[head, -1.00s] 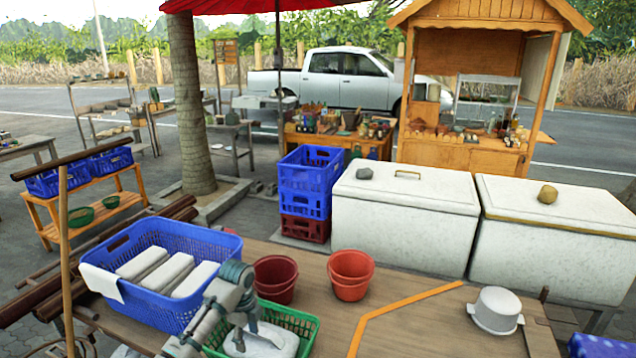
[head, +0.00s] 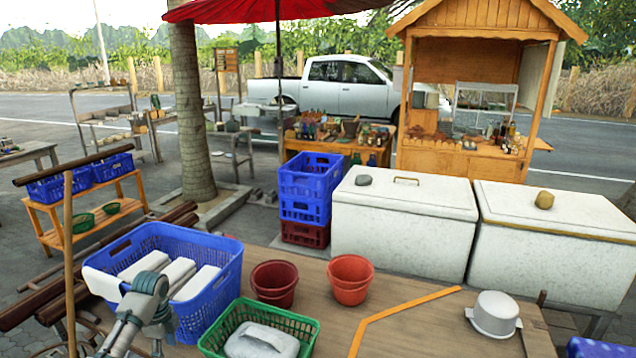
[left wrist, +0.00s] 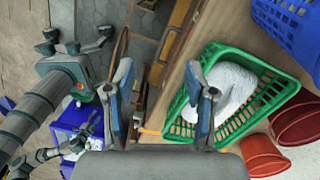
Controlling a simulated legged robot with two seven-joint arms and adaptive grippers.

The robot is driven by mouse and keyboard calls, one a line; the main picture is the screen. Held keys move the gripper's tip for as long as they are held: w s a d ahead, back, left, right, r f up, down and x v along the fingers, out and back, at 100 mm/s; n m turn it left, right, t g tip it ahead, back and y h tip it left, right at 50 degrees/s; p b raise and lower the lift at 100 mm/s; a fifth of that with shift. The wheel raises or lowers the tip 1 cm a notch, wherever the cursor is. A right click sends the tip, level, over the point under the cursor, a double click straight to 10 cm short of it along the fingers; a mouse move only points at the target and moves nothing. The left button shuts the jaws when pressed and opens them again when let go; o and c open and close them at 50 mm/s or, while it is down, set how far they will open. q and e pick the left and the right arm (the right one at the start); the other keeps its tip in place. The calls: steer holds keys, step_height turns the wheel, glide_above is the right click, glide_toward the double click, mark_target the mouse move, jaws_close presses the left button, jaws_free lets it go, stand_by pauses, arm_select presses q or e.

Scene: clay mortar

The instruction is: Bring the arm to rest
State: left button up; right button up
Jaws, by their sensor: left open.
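My left gripper (head: 150,290) is low at the left in the head view, in front of the blue basket (head: 205,300). In the left wrist view, its two fingers (left wrist: 165,92) stand wide apart with nothing between them. A wrapped white bundle (head: 262,342) lies in the green basket (head: 310,326), to the right of the gripper and apart from it. The green basket also shows in the left wrist view (left wrist: 268,108), past the right finger. My right gripper cannot be made out clearly; dark jointed robot parts (left wrist: 75,60) show at the left of the wrist view.
Two red pots (head: 273,290) (head: 349,285) and a white lidded pot (head: 494,314) stand on the wooden table (head: 430,332). An orange strip (head: 400,312) lies on it. White chests (head: 400,235) stand behind. A pole (head: 69,250) rises at the left.

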arm_select(q)
steer(key=s+d+f+n+y, duration=0.1)
steer(key=s+f+n, duration=0.4)
steer(key=f, duration=1.2)
steer(key=s+d+f+n+y, duration=0.1)
steer(key=s+f, duration=0.8)
steer(key=f, duration=0.7)
steer(key=s+a+f+n+t, duration=0.1)
steer(key=s+f+n, duration=0.15)
steer(key=s, duration=0.65)
steer(key=s+a+f+n+t+y, duration=0.15)
steer(key=s+f, duration=0.25)
steer(key=s, duration=0.5)
steer(key=s+a+f+n, duration=0.1)
steer(key=s+f+n, duration=0.2)
steer(key=s, duration=0.5)
steer(key=s+d+f+n+h, duration=0.2)
steer(key=d, duration=0.9)
steer(key=s+d+f+n+h, duration=0.1)
steer(key=d+h, duration=0.1)
steer(key=d, duration=0.8)
steer(key=s+f+p, duration=0.3)
steer(key=f, duration=0.4)
steer(key=shift+s+a, duration=0.2)
steer(key=shift+a, duration=0.2)
arm_select(e)
steer(key=s+f, duration=0.3)
steer(key=f, duration=0.4)
steer(key=shift+s+d, duration=0.25)
steer(key=shift+s, duration=0.15)
